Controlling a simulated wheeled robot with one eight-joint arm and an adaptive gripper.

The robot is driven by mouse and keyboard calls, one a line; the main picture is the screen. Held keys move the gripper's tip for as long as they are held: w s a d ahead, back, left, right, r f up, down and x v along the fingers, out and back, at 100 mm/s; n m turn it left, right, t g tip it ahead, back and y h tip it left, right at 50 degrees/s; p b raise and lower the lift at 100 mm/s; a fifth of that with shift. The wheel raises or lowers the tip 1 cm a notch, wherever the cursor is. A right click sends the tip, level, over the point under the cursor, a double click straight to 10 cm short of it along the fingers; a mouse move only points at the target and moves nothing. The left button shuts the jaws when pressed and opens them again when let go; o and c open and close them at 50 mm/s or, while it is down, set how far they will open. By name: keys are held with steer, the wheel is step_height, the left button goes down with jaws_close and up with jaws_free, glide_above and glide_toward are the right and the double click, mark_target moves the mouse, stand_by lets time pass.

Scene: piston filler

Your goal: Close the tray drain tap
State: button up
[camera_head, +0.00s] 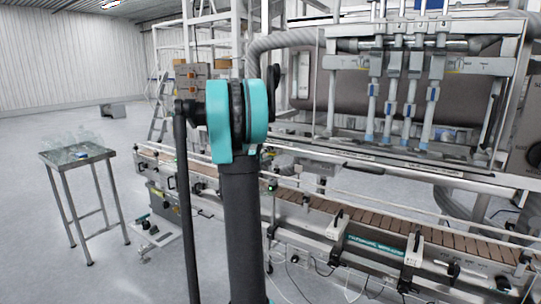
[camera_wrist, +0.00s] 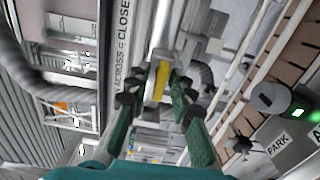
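The tray drain tap appears to be the part with the yellow handle (camera_wrist: 161,80) near the middle of the wrist view. The handle runs up and down in the picture, roughly in line with a silver bar or pipe behind it. A label (camera_wrist: 121,45) beside it reads in part "ACROSS = CLOSE". My gripper (camera_wrist: 157,92) is open, its green-padded fingers spread to either side of the yellow handle. I cannot tell whether either finger touches it. In the head view my arm covers this area, and neither the tap nor my gripper can be made out.
The filling machine with its nozzles (camera_head: 405,95) and conveyor (camera_head: 390,228) fills the right side. The wrist view shows a grey corrugated hose (camera_wrist: 25,70) and a control box with a green light and "PARK" lettering (camera_wrist: 279,143). A small table (camera_head: 80,158) stands left, with clear floor around it.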

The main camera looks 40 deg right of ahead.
stand_by(0.3)
steer(key=v, duration=1.2)
steer(key=s+a+f+m+g+y, duration=0.1)
steer(key=s+a+f+m+y, duration=0.1)
steer(key=s+a+f+y, duration=0.6)
steer(key=s+a+f+m+g+y, duration=0.1)
steer(key=s+a+f+y, duration=0.7)
steer(key=s+a+f, duration=0.8)
steer(key=a+f+m, duration=0.1)
steer(key=a+f, duration=0.1)
steer(key=a, duration=0.6)
steer(key=shift+m+g+y, duration=0.3)
steer(key=shift+s+f, duration=0.1)
steer(key=shift+f, duration=0.05)
